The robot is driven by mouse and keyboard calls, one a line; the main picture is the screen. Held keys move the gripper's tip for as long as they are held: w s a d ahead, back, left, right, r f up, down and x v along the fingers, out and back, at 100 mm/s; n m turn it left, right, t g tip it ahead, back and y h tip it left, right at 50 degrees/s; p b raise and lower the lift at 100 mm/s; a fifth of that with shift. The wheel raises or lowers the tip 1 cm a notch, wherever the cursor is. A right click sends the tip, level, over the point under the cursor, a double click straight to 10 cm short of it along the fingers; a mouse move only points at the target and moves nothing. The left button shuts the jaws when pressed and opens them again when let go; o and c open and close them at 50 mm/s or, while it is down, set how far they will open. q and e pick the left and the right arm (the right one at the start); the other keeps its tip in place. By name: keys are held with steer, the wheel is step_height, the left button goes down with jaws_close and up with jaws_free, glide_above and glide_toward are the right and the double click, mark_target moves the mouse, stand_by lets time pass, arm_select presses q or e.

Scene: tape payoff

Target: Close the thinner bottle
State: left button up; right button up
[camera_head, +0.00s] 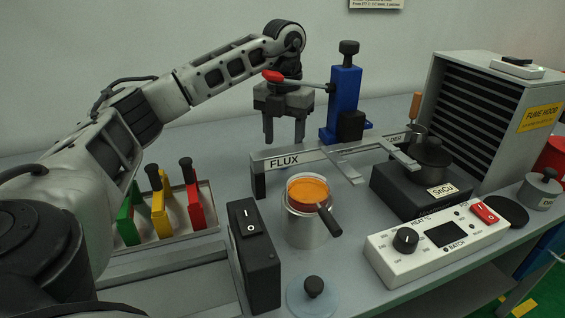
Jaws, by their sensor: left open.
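No bottle clearly marked as thinner shows. A grey can (540,189) with a knob on top and a small label, too small to read, stands at the far right; I cannot tell if it is the thinner. A clear-walled pot (305,228) with an orange top (307,191) and a dark handle stands in the middle. A round pale lid (313,297) with a black knob lies on the table in front of it. My left gripper (284,138) points down, open and empty, above and behind the pot, left of the blue post. My right gripper is out of view.
A rail marked FLUX (285,161) runs behind the pot. A blue post (345,103) with a red-tipped lever stands beside my gripper. A black switch box (255,255), green, yellow and red clamps (193,196), a solder pot (432,158), a white control box (437,246) and a fume hood (477,110) crowd the table.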

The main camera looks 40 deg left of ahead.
arm_select(q)
steer(key=shift+f, duration=0.1)
steer(key=f, duration=0.5)
steer(key=shift+w+a, duration=0.2)
steer(key=shift+a, duration=0.15)
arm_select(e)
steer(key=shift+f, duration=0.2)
arm_select(q)
steer(key=c, duration=1.1)
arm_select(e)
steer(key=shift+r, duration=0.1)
arm_select(q)
step_height(320, 180, up, 18)
steer(key=p, duration=0.4)
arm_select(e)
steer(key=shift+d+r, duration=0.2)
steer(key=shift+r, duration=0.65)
